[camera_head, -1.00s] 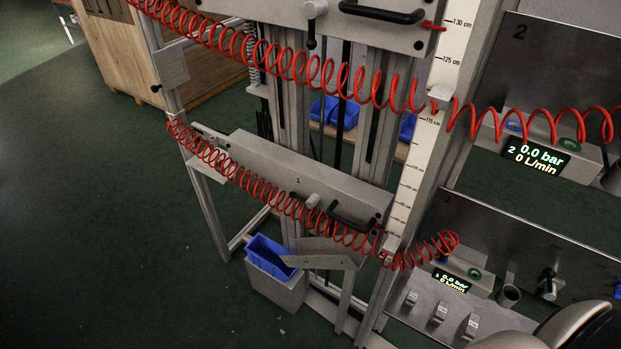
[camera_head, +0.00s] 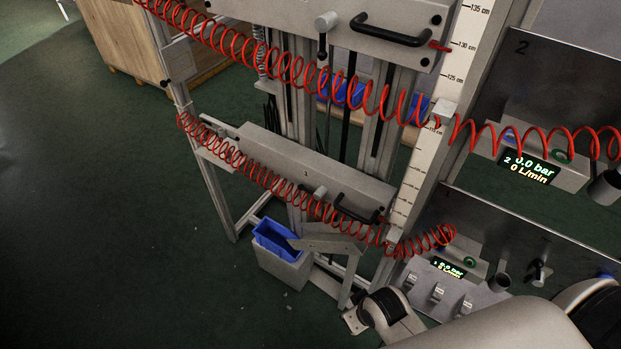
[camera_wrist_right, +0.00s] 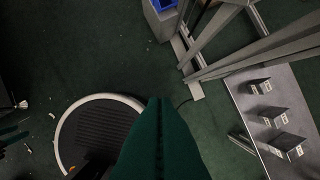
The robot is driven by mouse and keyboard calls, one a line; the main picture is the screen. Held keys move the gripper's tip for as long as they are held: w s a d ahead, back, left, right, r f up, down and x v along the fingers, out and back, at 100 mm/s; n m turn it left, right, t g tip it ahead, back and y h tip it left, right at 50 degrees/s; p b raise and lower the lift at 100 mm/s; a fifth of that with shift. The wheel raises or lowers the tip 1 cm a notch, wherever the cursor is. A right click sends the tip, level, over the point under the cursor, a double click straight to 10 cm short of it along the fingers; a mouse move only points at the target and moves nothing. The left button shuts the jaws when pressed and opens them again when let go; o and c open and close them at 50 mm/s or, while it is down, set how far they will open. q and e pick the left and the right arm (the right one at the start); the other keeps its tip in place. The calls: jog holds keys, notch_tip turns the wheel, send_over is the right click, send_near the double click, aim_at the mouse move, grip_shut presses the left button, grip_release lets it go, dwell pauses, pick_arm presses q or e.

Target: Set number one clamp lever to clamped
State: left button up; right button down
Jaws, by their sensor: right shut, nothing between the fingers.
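The lower carriage, marked 1 (camera_head: 275,160), is a grey beam on the upright frame. Its clamp lever (camera_head: 320,191) has a pale round hub left of a black bar handle (camera_head: 356,211). A red coiled hose (camera_head: 262,175) crosses in front and partly hides the lever, so its exact angle is hard to tell. In the right wrist view my right gripper (camera_wrist_right: 160,102) has its dark green fingers shut together and empty, above the floor. In the head view my right arm reaches in low at the right, below and apart from the lever. My left gripper is not in view.
An upper carriage (camera_head: 385,18) has a similar lever (camera_head: 324,33) hanging down. A grey bin with a blue liner (camera_head: 282,262) stands below carriage 1. Panel 1 (camera_head: 515,245) with its display (camera_head: 448,267) is at right. Open green floor lies left.

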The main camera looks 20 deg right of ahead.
jog(key=w+r+n+t+p, duration=0.15)
jog(key=w+r, duration=0.35)
jog(key=r, duration=0.9)
jog(key=w+r+n+t+y, duration=0.2)
jog(key=w+r, duration=0.3)
jog(key=w, duration=0.4)
jog(key=w+r+n+t+y+p, duration=0.1)
jog(key=w+r+n, duration=0.2)
jog(key=w, duration=0.6)
notch_tip(320, 180, up, 2)
jog(key=shift+d+r+t+y, duration=0.25)
jog(key=shift+d+t+y, duration=0.1)
jog(key=shift+d+y, duration=0.1)
jog(key=shift+f, duration=0.1)
jog(key=p, duration=0.1)
send_over(302, 187)
jog(key=s, duration=0.3)
notch_tip(302, 187, down, 7)
jog(key=shift+w+d+f+p, duration=0.15)
jog(key=shift+d+f, duration=0.25)
jog(key=shift+f, duration=0.55)
jog(key=shift+w+d+f+p, duration=0.1)
jog(key=shift+d+f+p, duration=0.2)
jog(key=shift+f, duration=0.65)
